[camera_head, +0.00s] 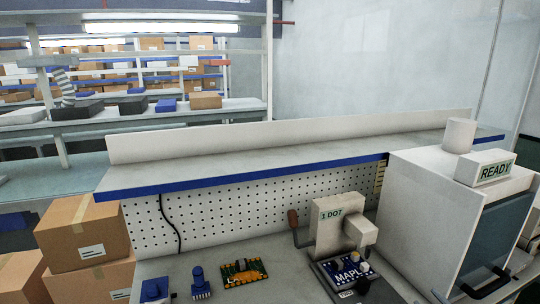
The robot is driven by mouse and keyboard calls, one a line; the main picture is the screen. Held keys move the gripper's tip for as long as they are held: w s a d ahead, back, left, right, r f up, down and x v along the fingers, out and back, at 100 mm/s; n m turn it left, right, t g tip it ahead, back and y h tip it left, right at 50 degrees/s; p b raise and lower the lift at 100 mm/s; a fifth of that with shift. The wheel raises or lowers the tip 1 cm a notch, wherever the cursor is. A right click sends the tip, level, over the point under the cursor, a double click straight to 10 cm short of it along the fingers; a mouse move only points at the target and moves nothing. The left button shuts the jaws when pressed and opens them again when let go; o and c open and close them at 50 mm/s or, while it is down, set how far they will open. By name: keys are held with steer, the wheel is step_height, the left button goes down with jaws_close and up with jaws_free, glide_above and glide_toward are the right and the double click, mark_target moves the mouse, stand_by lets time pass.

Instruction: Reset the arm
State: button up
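My arm and gripper do not show in the head view. The bench (228,287) below holds a grey press-like machine (333,225) marked "1 DOT", with a brown-knobbed lever on its left side. A dark blue plate marked "MAPL" (348,270) sits at its foot with small parts on it. A green and orange circuit board (243,271) lies on the bench to the left. A blue upright part (200,282) and a blue block (154,290) stand further left.
A large white machine (430,215) with a "READY" sign (487,168) fills the right. A blue-edged shelf (250,165) runs above a pegboard (225,213). Cardboard boxes (83,230) are stacked at left. Stocked racks (140,110) stand behind.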

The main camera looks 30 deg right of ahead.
steer(key=s+a+f+n+g+h+b, duration=0.1)
steer(key=s+a+f+n+b, duration=0.1)
steer(key=a+n, duration=0.5)
steer(key=s+a+f+n+g+h+b, duration=0.1)
steer(key=s+a+f+n+g, duration=0.15)
steer(key=a+n, duration=0.4)
steer(key=s+a+r+n+t+y+b, duration=0.2)
steer(key=s+a+n+y, duration=0.1)
steer(key=a+n, duration=0.7)
steer(key=s+a+r+n+t+y+b, duration=0.25)
steer(key=a+n, duration=0.45)
steer(key=a, duration=0.5)
steer(key=s+a+f+n+g+y+b, duration=0.1)
steer(key=s+a+f+n+y+b, duration=0.1)
steer(key=s+a, duration=0.4)
steer(key=shift+s+a+n+y, duration=0.2)
steer(key=shift+a+n+y, duration=0.65)
steer(key=shift+a+y, duration=0.15)
